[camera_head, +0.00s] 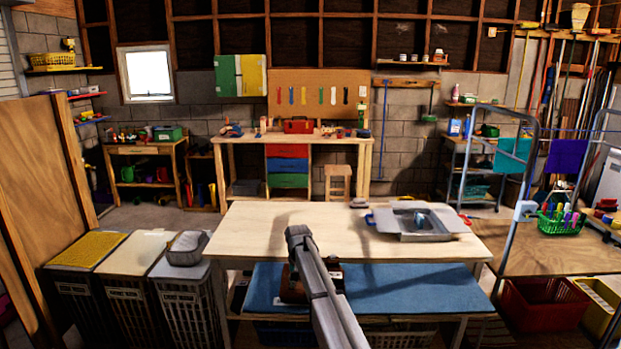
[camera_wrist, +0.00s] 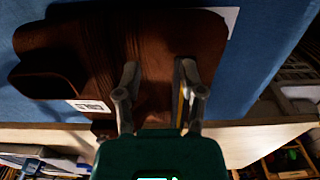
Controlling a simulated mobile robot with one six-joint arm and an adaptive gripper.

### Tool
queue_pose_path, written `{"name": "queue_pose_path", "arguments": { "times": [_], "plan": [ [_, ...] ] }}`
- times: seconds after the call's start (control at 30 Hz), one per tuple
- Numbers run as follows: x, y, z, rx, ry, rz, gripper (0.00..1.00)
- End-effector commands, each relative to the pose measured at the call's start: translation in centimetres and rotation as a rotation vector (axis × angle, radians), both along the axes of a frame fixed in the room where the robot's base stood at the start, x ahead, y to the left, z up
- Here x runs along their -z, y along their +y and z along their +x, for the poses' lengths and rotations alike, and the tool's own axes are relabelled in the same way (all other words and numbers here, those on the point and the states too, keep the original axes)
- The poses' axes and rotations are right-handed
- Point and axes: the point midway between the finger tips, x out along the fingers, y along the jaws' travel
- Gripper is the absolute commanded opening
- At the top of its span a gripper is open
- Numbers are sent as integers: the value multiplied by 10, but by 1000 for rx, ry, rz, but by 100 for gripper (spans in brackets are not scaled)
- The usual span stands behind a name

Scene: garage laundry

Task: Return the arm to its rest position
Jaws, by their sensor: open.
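In the wrist view my gripper (camera_wrist: 157,72) is open, its two fingers apart. In the head view my grey arm reaches up from the bottom edge in front of the pale table (camera_head: 265,225). The arm hides my gripper there. Part of the brown object (camera_head: 291,287) shows beside the arm on the blue lower shelf (camera_head: 400,290).
A grey tray (camera_head: 432,237) with small items is at the table's right end. Lidded hampers (camera_head: 187,300) stand left of the table. A metal-framed cart (camera_head: 545,262) with a green basket (camera_head: 562,222) stands right. A workbench (camera_head: 235,140) is behind, with floor between.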

Motion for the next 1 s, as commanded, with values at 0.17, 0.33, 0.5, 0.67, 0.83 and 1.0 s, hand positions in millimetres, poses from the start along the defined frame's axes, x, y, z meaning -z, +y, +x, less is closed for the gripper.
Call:
{"name": "queue_pose_path", "arguments": {
  "times": [0.17,0.33,0.5,0.67,0.83,1.0],
  "plan": [
    [0,-21,-27,1,0,0,51],
    [0,-46,-59,-1,0,0,51],
    [0,-83,-111,-4,0,0,51],
    [0,-117,-165,-9,0,0,51],
    [0,-149,-224,-15,0,0,51],
    [0,-176,-283,-19,0,-1,51]
  ]
}}
